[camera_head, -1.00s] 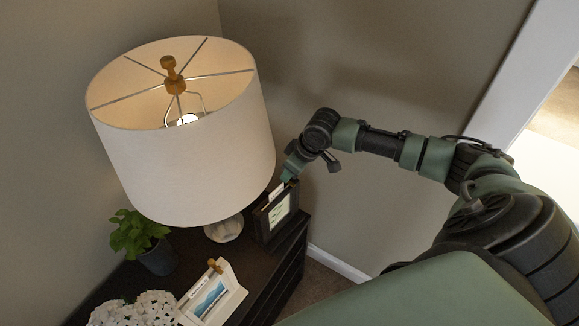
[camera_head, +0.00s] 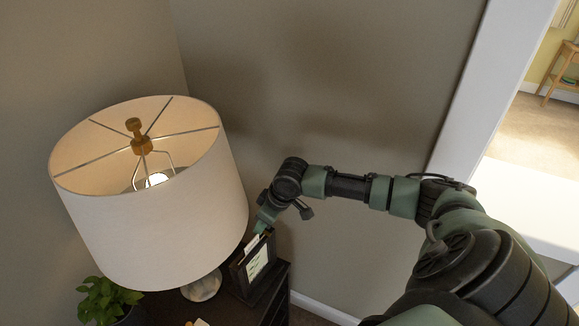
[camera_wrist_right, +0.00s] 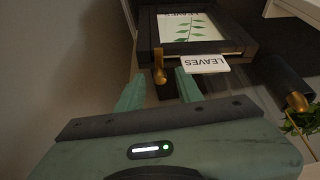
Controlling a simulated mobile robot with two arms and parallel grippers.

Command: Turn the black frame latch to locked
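The black frame (camera_head: 240,279) stands on the dark cabinet beside the lamp and holds a leaf picture. In the right wrist view its dark edge (camera_wrist_right: 202,47) shows, with a white card (camera_wrist_right: 205,63) reading "LEAVES". A brass latch (camera_wrist_right: 159,67) sticks out from this edge. My right gripper (camera_wrist_right: 158,90) is open, with its two green fingertips on either side of the latch; I cannot tell whether they touch it. In the head view my right gripper (camera_head: 262,223) is at the frame's top, and the latch is hidden there. My left gripper is not in view.
A large white-shaded lamp (camera_head: 150,225) stands close left of my right gripper. A potted plant (camera_head: 105,300) is at the lower left. A second brass piece (camera_wrist_right: 297,101) shows at the right of the wrist view. The wall (camera_head: 330,90) is behind; a doorway opens at right.

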